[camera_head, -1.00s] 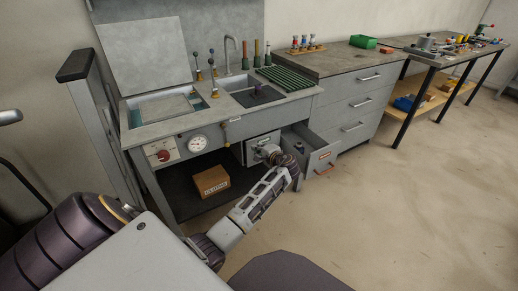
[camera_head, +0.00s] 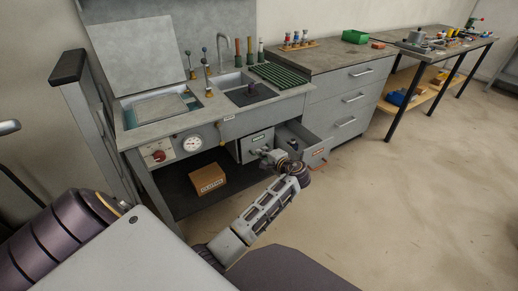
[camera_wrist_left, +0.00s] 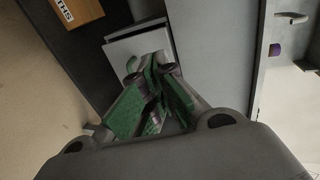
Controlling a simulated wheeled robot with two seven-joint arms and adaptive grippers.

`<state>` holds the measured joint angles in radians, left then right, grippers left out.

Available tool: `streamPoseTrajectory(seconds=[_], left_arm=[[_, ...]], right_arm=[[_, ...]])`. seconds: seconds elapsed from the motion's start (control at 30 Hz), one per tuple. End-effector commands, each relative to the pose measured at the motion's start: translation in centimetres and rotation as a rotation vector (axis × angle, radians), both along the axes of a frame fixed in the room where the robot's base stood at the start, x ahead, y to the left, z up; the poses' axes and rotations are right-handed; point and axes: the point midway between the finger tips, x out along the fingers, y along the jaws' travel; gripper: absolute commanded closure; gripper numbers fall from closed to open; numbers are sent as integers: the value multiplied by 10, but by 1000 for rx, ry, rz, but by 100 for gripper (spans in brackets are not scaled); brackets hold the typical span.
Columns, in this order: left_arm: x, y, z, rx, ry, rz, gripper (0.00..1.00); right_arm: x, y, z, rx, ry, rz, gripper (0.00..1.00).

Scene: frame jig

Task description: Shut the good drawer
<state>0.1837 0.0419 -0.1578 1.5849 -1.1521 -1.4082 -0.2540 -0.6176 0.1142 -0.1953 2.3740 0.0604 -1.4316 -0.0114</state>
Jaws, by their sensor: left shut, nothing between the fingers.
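Two grey drawers sit side by side under the sink bench. The left drawer (camera_head: 257,145) has a small pale label too small to read; its front stands out slightly from the bench. The right drawer (camera_head: 316,153) has a reddish label and handle and is pulled well open, with a dark item inside. My left gripper (camera_head: 262,152) is shut and empty in front of the left drawer; its green-padded fingers (camera_wrist_left: 157,68) are close to that front, contact unclear. My right gripper is not in view.
A cardboard box (camera_head: 207,179) lies on the dark low shelf (camera_head: 178,195) left of the drawers. A grey cabinet (camera_head: 352,98) with closed drawers stands to the right. The floor (camera_head: 400,200) in front is clear.

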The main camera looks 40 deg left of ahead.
Motion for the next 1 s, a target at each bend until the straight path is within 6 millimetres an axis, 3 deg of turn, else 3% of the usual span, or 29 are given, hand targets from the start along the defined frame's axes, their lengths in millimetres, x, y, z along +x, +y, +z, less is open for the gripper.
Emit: streamPoseTrajectory(seconds=[0.23,1.0], left_arm=[[-5,-12,5,0,-1,0,100],[-5,-13,4,-18,-37,12,100]], right_arm=[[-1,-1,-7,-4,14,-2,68],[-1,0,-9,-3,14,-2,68]])
